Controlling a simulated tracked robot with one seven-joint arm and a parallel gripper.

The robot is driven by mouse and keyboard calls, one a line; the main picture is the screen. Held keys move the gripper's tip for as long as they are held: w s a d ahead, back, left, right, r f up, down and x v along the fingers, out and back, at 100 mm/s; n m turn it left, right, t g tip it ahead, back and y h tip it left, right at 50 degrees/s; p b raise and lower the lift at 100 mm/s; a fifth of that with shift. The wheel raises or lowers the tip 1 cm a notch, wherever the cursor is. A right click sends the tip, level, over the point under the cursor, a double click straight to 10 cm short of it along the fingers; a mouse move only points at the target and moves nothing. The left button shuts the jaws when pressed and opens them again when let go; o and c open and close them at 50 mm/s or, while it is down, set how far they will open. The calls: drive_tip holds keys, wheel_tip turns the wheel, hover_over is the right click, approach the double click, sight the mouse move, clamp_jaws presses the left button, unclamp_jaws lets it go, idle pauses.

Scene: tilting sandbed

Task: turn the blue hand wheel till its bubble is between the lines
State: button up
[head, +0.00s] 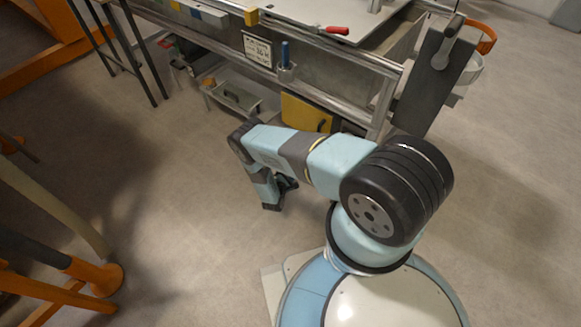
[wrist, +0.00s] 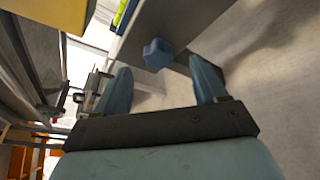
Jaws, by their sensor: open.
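The blue hand wheel (wrist: 157,54), a small lobed knob, shows in the wrist view at the edge of a grey panel. A yellow-green strip (wrist: 124,14), perhaps the level, shows above it to the left; no bubble or lines can be made out. My gripper (wrist: 160,76) is open, with one blue finger on each side of the wheel in the picture. The wheel appears just beyond the fingertips, and I see no contact. In the head view my gripper (head: 284,185) hangs low in front of the bench; I cannot pick out the wheel there.
The metal-framed sandbed bench (head: 330,62) stands at the back, with a yellow panel (head: 306,113) under its rail. A grey board (head: 432,80) stands at its right end. Orange stands (head: 95,275) are at the left. The floor around me is largely clear.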

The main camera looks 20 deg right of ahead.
drive_tip(key=v, duration=0.8)
drive_tip(key=shift+s+a, duration=0.2)
drive_tip(key=shift+s, duration=0.05)
drive_tip(key=shift+r, duration=0.1)
